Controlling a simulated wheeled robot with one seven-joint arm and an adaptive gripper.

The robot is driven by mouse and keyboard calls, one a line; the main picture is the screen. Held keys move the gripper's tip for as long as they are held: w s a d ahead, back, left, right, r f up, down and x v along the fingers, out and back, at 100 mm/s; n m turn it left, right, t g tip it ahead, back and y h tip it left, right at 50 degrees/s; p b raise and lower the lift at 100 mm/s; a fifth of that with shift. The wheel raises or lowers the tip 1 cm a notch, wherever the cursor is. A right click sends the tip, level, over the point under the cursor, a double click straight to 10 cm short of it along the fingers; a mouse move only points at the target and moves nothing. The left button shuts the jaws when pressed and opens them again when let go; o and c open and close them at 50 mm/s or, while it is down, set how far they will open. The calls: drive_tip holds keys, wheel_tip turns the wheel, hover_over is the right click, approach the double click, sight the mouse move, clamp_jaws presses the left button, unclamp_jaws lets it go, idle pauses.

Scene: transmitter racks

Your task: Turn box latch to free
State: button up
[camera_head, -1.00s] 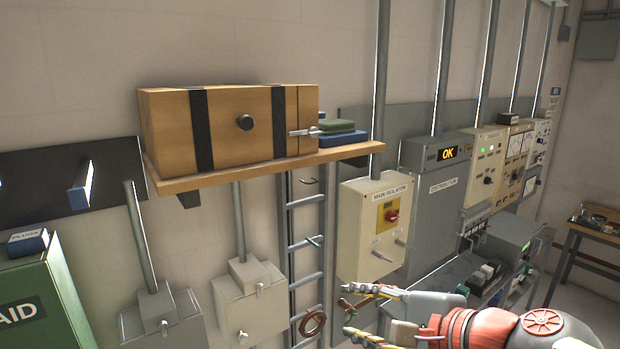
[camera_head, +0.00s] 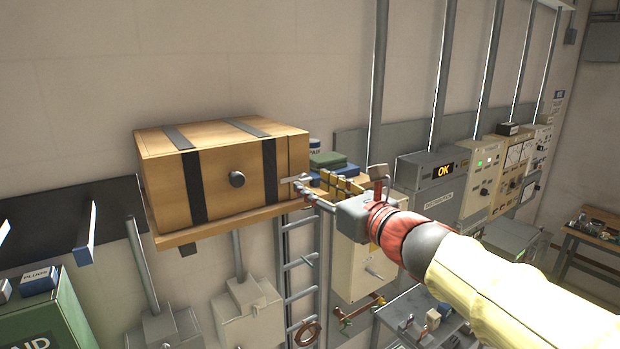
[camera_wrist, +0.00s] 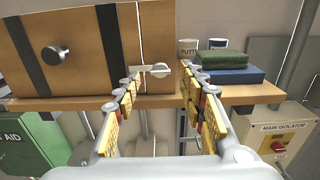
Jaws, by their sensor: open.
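The wooden box (camera_head: 218,175) with dark straps and a round dark knob (camera_head: 237,179) sits on a wall shelf. Its pale metal latch (camera_head: 295,179) is at the right end of the front face and also shows in the wrist view (camera_wrist: 152,70). The latch lever lies about level, reaching left from its round pivot across the seam. My gripper (camera_head: 312,184) is open and empty, with its fingertips close to the latch. In the wrist view the latch shows between the two fingers; whether either finger touches it I cannot tell.
Blue and green stacked items (camera_wrist: 222,68) and a labelled tin (camera_wrist: 187,47) stand right of the box on the shelf (camera_wrist: 65,103). The main isolator cabinet (camera_wrist: 282,130) is below right. A ladder-like rack (camera_head: 300,262) hangs under the shelf.

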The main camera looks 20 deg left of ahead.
sight(297, 180)
drive_tip(key=shift+x, duration=1.3)
drive_tip(key=shift+c, duration=0.9)
clamp_jaws()
